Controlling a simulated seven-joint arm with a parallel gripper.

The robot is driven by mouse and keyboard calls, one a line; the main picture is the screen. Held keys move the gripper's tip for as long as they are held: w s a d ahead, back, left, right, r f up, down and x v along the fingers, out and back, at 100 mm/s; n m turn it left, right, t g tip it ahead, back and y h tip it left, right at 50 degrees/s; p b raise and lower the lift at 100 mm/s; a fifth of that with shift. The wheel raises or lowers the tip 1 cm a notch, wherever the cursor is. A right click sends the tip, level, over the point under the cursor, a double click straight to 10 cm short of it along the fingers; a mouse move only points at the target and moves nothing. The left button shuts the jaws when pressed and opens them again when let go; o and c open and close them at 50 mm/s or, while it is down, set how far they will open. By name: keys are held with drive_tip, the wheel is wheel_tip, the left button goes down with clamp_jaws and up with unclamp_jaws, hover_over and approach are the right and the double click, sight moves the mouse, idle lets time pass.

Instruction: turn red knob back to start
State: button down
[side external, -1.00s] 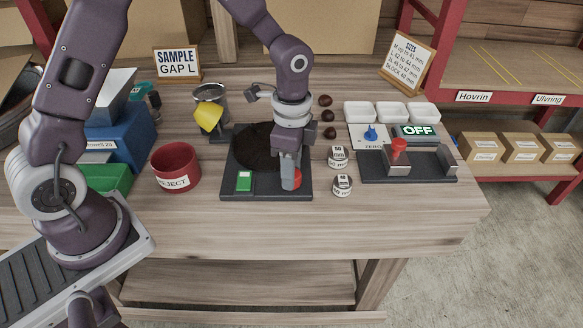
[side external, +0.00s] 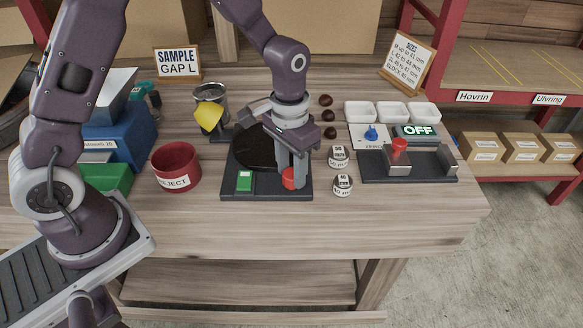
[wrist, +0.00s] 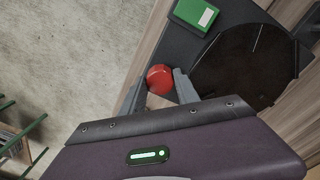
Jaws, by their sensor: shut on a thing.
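The red knob (side external: 289,179) is at the front right corner of a dark base plate (side external: 264,192) on the bench. My gripper (side external: 294,183) is down over it from above, with its fingers shut on the knob's sides. In the wrist view the red knob (wrist: 160,76) shows between the two fingertips (wrist: 162,86). A dark round disc (wrist: 243,67) lies on the same base, with a thin line across it. A green button block (side external: 244,181) sits at the base's front left. The fingers hide part of the knob, and I see no mark of its angle.
A red REJECT bin (side external: 176,168) stands left of the base. Two labelled round weights (side external: 342,185) stand close to its right. A metal cup with a yellow spout (side external: 209,112) is behind. A gauge with another red knob (side external: 399,146) is farther right. The bench front is clear.

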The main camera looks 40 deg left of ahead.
sight(290, 173)
drive_tip(key=shift+n, duration=2.2)
drive_tip(key=c, duration=0.9)
unclamp_jaws()
wheel_tip(290, 173, up, 7)
drive_tip(key=shift+a+r, duration=0.1)
